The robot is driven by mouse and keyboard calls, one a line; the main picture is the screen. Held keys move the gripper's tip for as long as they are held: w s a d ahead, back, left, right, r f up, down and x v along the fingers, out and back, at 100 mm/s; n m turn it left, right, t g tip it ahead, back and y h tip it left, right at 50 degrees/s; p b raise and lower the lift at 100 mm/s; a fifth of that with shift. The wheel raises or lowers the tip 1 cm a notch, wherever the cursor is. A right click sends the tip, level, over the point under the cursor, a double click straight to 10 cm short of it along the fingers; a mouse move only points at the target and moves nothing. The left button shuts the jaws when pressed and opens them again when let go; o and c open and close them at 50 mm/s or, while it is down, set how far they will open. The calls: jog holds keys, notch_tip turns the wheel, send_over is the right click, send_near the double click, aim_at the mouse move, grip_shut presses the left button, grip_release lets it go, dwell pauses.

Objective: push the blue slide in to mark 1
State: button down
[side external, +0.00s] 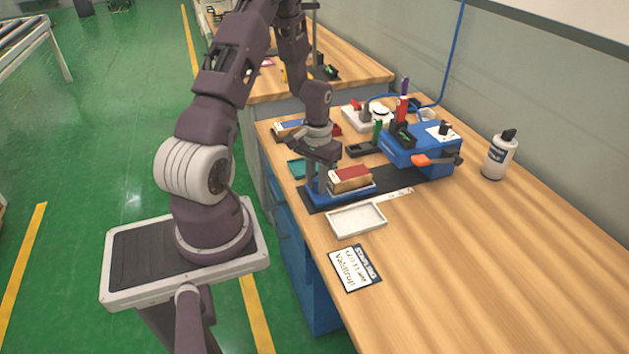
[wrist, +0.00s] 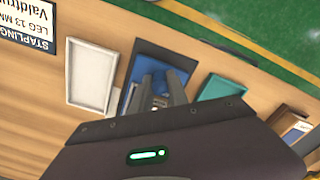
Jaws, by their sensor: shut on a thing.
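The blue slide (side external: 364,189) lies on a long black base (side external: 403,182) on the bench and carries a block of red and tan (side external: 350,177). My gripper (side external: 314,178) is at the slide's left end, pointing down and shut on its blue upright part. In the wrist view, my gripper's fingers (wrist: 159,90) close over the blue slide (wrist: 127,97), and my wrist housing hides much of it. A pale strip (side external: 397,194) lies along the base's front edge; its marks are too small to read, so I cannot tell which is mark 1.
A blue machine (side external: 418,152) with an orange-tipped lever stands at the base's right end. A white tray (side external: 356,220) sits in front of the base, near a printed card (side external: 354,268). A teal tray (wrist: 221,88) lies on the slide's other side. A white bottle (side external: 498,156) stands at right.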

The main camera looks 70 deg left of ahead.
aim_at(352, 172)
jog(key=w, duration=1)
jog(key=c, duration=1.3)
grip_release()
notch_tip(352, 172, up, 7)
jog(key=shift+r, duration=0.1)
